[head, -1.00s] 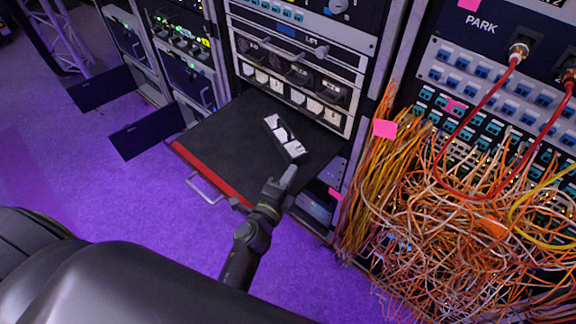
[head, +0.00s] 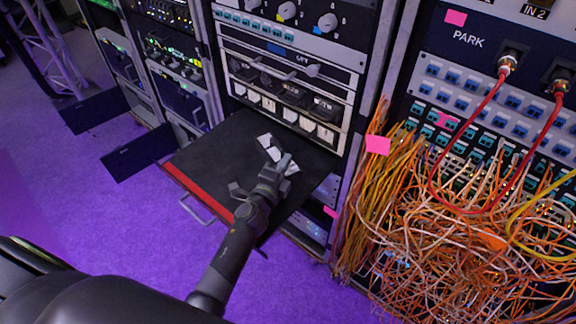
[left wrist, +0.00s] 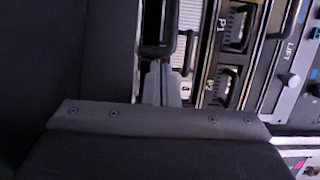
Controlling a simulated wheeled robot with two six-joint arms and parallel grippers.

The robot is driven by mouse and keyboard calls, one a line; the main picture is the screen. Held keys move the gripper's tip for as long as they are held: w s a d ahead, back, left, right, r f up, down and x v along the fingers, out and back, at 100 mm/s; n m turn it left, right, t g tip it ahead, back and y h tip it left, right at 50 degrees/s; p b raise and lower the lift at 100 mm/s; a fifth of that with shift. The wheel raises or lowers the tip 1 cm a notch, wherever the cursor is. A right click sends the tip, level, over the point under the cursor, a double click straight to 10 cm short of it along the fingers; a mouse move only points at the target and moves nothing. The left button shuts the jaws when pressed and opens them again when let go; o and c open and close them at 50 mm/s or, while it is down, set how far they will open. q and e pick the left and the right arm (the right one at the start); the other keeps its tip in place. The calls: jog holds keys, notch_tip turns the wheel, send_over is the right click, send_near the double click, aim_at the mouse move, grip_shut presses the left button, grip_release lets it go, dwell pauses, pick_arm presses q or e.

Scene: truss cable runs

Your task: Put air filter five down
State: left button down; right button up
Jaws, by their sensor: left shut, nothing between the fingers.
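A black-and-white filter piece (head: 268,146), its label too small to read, lies on the black pull-out tray (head: 215,150) with the red front edge. My left gripper (head: 266,178) is over the tray at the near end of the piece and partly covers it. The gripper is shut with nothing held; I cannot tell whether it touches the piece. The left wrist view shows mostly dark surfaces and the labelled rack fronts, and I cannot make out the piece there. My right gripper is not in view.
A row of white-fronted units (head: 285,114) sits in the rack behind the tray. Orange and yellow cables (head: 440,220) hang in a dense tangle at the right, with a red cable (head: 432,165) looping above. The tray's left half is clear.

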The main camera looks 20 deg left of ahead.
aim_at(272, 142)
pick_arm(q)
jog(key=a, duration=0.2)
jog(key=w+a, duration=0.1)
jog(key=a, duration=0.1)
jog(key=w+a, duration=0.1)
jog(key=a, duration=0.2)
jog(key=shift+w+b, duration=0.2)
jog(key=shift+b, duration=0.15)
jog(key=shift+d, duration=0.1)
